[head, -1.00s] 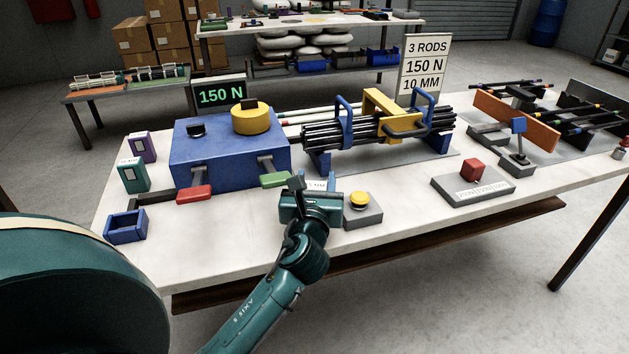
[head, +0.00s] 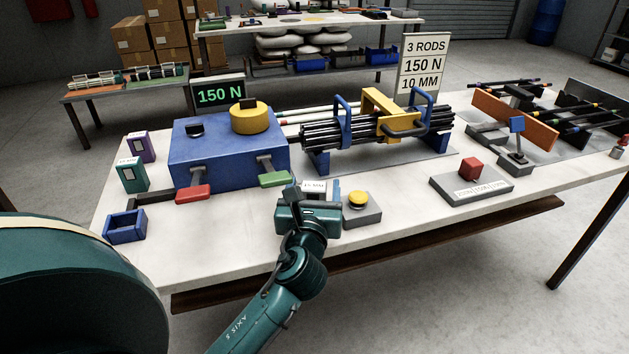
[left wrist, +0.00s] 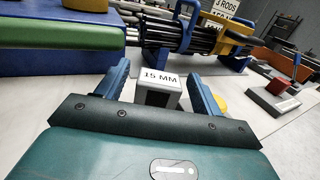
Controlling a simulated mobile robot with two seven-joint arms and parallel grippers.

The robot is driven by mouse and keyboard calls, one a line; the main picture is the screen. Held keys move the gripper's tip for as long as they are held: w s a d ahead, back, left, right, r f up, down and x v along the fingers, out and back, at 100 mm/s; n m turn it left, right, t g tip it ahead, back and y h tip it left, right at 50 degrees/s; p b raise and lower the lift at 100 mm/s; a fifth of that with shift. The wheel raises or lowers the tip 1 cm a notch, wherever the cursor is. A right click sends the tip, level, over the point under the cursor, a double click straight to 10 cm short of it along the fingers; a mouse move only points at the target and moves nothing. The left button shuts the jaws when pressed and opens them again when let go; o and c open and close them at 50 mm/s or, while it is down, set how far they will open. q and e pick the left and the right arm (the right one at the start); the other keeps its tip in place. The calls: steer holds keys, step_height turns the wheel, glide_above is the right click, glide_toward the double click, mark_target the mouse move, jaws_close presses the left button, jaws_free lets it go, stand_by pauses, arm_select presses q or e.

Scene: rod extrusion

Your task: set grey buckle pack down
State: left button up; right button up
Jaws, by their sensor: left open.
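The grey buckle pack (head: 314,186), with a white "15 MM" label on top, stands upright on the white tabletop near its front edge, left of the yellow button. In the left wrist view the pack (left wrist: 158,95) sits between my blue fingers, with gaps beside it. My left gripper (head: 313,192) is open around the pack; its fingers show in the left wrist view (left wrist: 158,72). The gripper body hides the pack's lower front in the head view. My right gripper is not in view.
The yellow button on its grey base (head: 361,209) stands close to the right. The blue machine (head: 225,160) with red (head: 193,193) and green (head: 274,179) handles is behind left. A blue tray (head: 126,227) and the teal (head: 133,176) and purple (head: 141,148) packs stand left.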

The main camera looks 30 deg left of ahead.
arm_select(q)
steer(key=v, duration=0.9)
steer(key=shift+s, duration=0.15)
